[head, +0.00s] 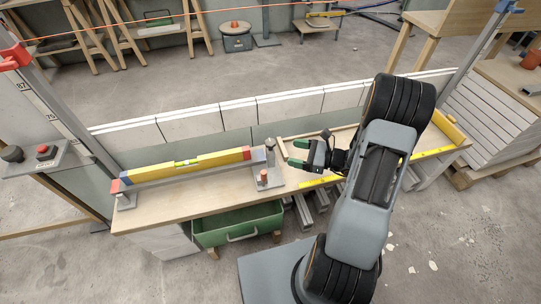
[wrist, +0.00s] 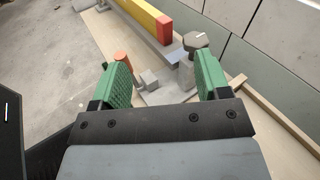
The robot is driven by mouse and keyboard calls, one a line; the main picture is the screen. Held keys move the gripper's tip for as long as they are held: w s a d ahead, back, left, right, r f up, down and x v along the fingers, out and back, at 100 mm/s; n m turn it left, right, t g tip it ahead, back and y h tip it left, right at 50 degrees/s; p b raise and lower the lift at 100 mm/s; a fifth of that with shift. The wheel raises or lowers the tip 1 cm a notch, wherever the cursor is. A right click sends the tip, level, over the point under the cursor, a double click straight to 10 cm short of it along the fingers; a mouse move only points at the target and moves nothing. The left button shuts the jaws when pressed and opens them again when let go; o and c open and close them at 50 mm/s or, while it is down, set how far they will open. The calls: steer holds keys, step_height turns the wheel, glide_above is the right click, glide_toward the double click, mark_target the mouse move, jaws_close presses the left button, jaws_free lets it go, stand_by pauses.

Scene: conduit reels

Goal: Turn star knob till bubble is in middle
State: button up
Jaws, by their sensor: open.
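My gripper (head: 297,153) is open and empty, to the knob's right. In the wrist view, the knob is beyond the green fingers (wrist: 162,75), nearer the right one.
An orange-topped peg (head: 264,175) and small grey block (wrist: 149,79) stand near the knob. A pale block wall (head: 240,114) runs behind the bench.

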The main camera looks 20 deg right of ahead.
mark_target(271, 141)
steer(key=w+d+f+m+t+h+b, duration=0.1)
steer(key=d+f+m+t+b, duration=0.15)
steer(key=f, duration=0.25)
steer(key=shift+m+t, duration=0.55)
steer(key=x, duration=0.4)
steer(key=b+x, duration=0.1)
steer(key=x, duration=0.8)
steer(key=shift+w+d+f, duration=0.15)
steer(key=shift+w+d, duration=0.15)
steer(key=shift+w, duration=0.1)
steer(key=shift+c, duration=0.3)
steer(key=c, duration=0.9)
steer(key=shift+g, duration=0.3)
